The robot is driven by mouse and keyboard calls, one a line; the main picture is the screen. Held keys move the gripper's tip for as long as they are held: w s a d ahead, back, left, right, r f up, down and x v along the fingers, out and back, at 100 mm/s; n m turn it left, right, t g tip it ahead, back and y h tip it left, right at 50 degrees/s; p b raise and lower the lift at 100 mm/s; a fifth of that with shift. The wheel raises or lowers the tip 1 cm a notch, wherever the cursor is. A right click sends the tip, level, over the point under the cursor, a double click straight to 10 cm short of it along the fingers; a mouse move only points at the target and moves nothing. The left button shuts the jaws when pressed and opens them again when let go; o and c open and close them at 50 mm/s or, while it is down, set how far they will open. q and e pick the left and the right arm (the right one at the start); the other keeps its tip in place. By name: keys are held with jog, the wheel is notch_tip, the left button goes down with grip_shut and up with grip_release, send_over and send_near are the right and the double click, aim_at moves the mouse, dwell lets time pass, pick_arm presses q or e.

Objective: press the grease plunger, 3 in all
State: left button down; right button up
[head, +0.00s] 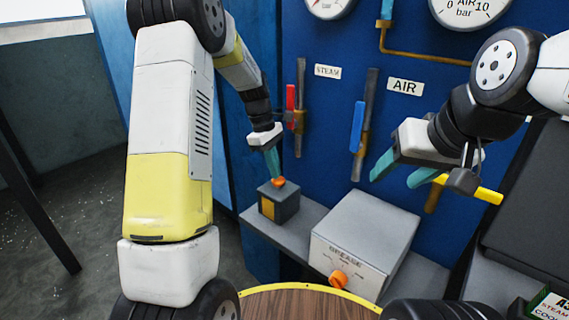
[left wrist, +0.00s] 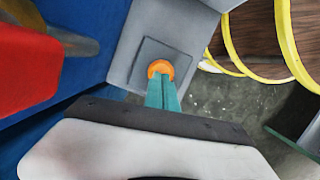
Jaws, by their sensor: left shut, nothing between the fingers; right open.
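The grease plunger is an orange button (head: 278,182) on top of a small dark grey box (head: 285,207) with a yellow front panel, on a grey shelf. My left gripper (head: 274,175) is shut and empty, pointing down with its teal fingertips at the orange button. In the left wrist view the orange button (left wrist: 160,69) shows just past the tips of my left gripper (left wrist: 162,82); I cannot tell whether they touch. My right gripper (head: 396,178) is open and empty, in front of the blue panel on the right.
A grey box labelled GREASE (head: 366,240) with an orange knob (head: 339,280) stands right of the plunger. A red lever (head: 291,97), a blue lever (head: 357,126) and a yellow handle (head: 488,195) stick out nearby. A round wooden table (head: 300,304) is in front.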

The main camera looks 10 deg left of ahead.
pick_arm(q)
jog(key=shift+f, duration=0.7)
jog(key=shift+r, duration=0.15)
jog(key=a, duration=0.1)
jog(key=w+a+r, duration=0.1)
jog(key=a, duration=0.1)
jog(key=shift+w, duration=0.1)
jog(key=shift+d, duration=0.1)
jog(key=v, duration=0.7)
jog(key=shift+r, duration=0.4)
